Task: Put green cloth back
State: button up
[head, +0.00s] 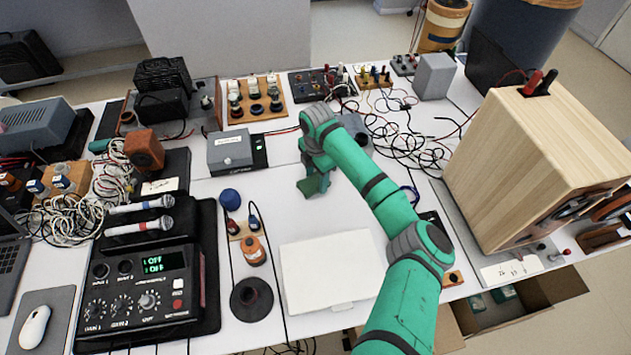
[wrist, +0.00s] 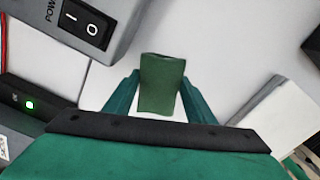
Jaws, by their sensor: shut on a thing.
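The green cloth (wrist: 162,84) shows in the wrist view as a small, dark green, roughly rectangular piece. My gripper (wrist: 159,80) is shut on it, with one teal finger at each side. In the head view the cloth (head: 314,186) appears as a dark green patch at the end of my arm, over the clear white tabletop. My gripper (head: 312,178) is partly hidden there by my own wrist. I cannot tell whether the cloth touches the table.
A grey power box (head: 230,151) stands left of my gripper. A white box (head: 330,268) lies nearer the front, with a blue ball (head: 230,199) to its left. A large wooden speaker (head: 535,160) stands right. Loose wires (head: 400,140) lie behind my arm.

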aim_at(316, 179)
jog(key=shift+a+f, duration=0.1)
jog(key=shift+f, duration=0.8)
jog(key=shift+f, duration=0.15)
jog(key=o, duration=1.1)
notch_tip(316, 179, up, 12)
jog(key=shift+r, duration=0.2)
